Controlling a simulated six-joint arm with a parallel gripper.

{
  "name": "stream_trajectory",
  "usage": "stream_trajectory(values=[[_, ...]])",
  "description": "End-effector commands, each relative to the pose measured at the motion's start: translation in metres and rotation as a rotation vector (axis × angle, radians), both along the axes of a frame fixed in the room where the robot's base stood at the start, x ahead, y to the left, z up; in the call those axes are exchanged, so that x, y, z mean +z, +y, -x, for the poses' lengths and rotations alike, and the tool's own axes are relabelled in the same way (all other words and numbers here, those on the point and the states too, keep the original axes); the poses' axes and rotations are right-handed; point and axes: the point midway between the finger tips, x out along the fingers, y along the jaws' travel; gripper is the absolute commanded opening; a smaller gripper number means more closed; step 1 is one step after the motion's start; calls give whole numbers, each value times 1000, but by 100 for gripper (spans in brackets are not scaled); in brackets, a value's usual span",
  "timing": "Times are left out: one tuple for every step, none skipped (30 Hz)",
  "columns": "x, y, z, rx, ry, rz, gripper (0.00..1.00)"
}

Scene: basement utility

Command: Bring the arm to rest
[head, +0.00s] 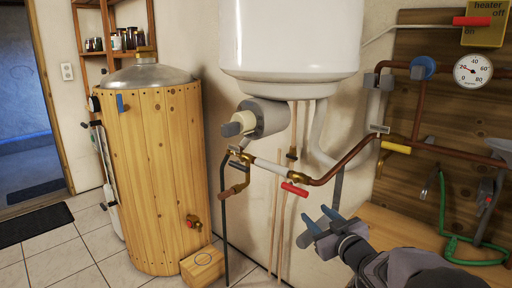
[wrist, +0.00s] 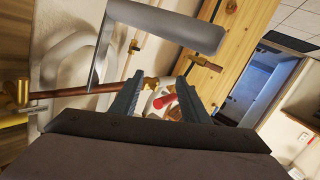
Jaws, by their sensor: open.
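My gripper (head: 321,220) is at the lower right of the head view, in front of the pale wall and below the copper pipe (head: 352,165). Its two bluish fingers are apart with nothing between them. In the wrist view my gripper (wrist: 160,92) shows its dark fingers spread. A red valve handle (wrist: 164,101) appears between them, farther off. In the head view this red handle (head: 294,189) sits on the pipe, to the upper left of the fingers and apart from them.
A white tank (head: 290,40) hangs above the pipes. A wood-clad barrel (head: 150,170) stands at left, beside a small wooden block (head: 203,267). A wooden bench (head: 400,228) with a green hose (head: 448,248) lies at right. A pressure gauge (head: 472,70) is at upper right. Tiled floor is open at left.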

Motion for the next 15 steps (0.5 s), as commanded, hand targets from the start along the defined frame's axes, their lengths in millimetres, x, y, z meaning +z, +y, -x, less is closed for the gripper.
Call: stream_trajectory(values=[[3,31,1,43,15,-23,42],[3,45,2,62,25,-38,42],[3,62,4,85,37,-54,42],[2,75,6,101,45,-66,42],[2,86,8,117,55,-78,42],[2,101,11,137,65,-90,42],[2,113,13,152,73,-100,42],[2,122,15,165,80,-109,42],[1,136,19,183,92,-120,42],[1,146,22,196,101,-129,42],[-2,155,26,202,118,-136,42],[-12,163,31,195,151,-138,42],[-20,158,33,169,172,-134,42],[-27,153,35,148,193,-127,42],[-37,146,37,116,219,-117,42]])
